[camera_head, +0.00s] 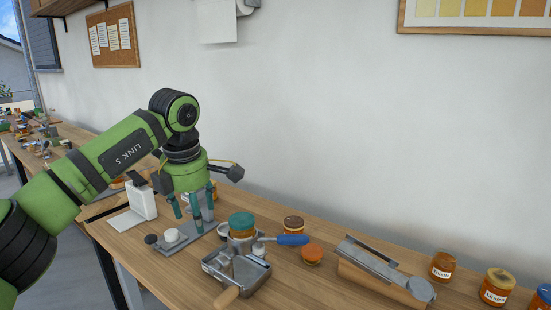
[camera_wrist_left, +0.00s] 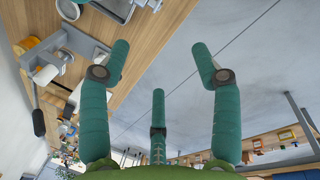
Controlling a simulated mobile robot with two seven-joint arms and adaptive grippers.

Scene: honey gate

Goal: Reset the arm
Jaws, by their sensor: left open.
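My left gripper (camera_head: 194,212) hangs from the green left arm, fingers pointing down, over the left part of the wooden table. Its teal fingers are spread and nothing is between them. In the left wrist view the gripper (camera_wrist_left: 160,70) shows three spread fingers, with the table edge and the grey floor beyond them. In the head view the fingers overlap a grey metal plate behind them; I cannot tell whether they touch it. My right gripper is in neither view.
A metal tray (camera_head: 238,275), a teal-lidded jar (camera_head: 242,225) and a blue-handled tool (camera_head: 292,240) stand right of the gripper. A white dispenser (camera_head: 143,201) stands left. A metal bar on a wooden block (camera_head: 382,272) and honey jars (camera_head: 442,265) are at the right.

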